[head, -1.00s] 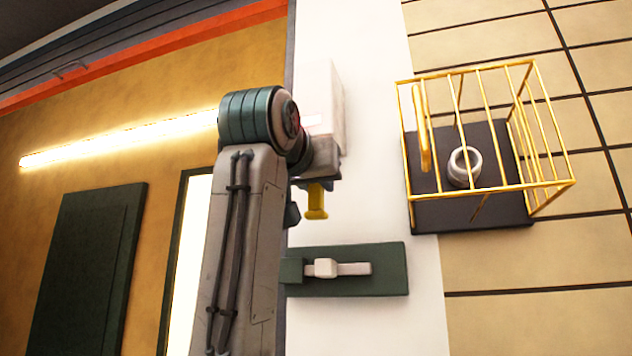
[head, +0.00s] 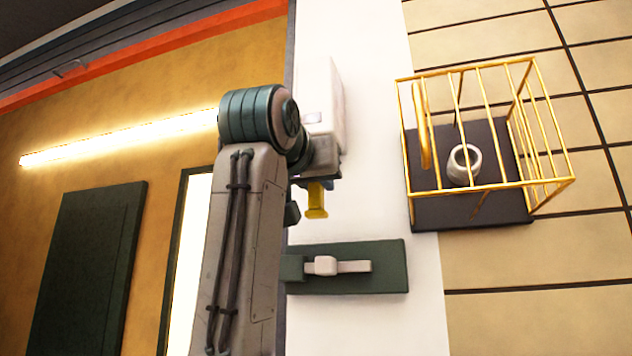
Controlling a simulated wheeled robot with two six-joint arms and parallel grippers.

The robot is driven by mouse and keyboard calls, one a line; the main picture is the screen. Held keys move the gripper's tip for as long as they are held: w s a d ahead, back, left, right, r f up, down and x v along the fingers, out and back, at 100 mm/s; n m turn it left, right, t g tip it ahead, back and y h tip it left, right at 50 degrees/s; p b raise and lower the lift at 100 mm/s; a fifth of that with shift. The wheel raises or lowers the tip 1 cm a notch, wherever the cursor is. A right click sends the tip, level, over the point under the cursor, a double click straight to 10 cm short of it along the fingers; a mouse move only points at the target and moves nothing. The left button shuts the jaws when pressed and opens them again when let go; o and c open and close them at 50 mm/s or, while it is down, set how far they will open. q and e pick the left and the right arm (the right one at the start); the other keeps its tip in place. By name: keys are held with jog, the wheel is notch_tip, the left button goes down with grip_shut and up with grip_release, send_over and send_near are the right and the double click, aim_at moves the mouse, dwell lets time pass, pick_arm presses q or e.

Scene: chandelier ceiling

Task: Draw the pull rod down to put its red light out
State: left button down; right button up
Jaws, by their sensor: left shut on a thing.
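The pull rod shows as a yellow handle (head: 316,203) hanging below a white box (head: 327,110) on the white wall strip. My left gripper (head: 318,182) is at the top of the yellow handle, under the box, and is shut on the pull rod. My own arm and wrist hide part of the gripper and the left side of the box. My right gripper is not in view.
Below the rod is a dark green wall plate (head: 390,268) with a pale latch-like bar (head: 352,267). To the right, a yellow wire cage (head: 540,185) juts from the wall around a pale round knob (head: 462,165). A dark panel (head: 85,270) is at the left.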

pick_arm(q)
jog(key=shift+r, duration=0.3)
jog(key=c, duration=0.6)
grip_release()
jog(key=shift+f, duration=0.1)
jog(key=shift+s+a, duration=0.15)
jog(key=shift+s, duration=0.3)
jog(key=shift+b+v, duration=1.45)
jog(key=shift+v, duration=1.8)
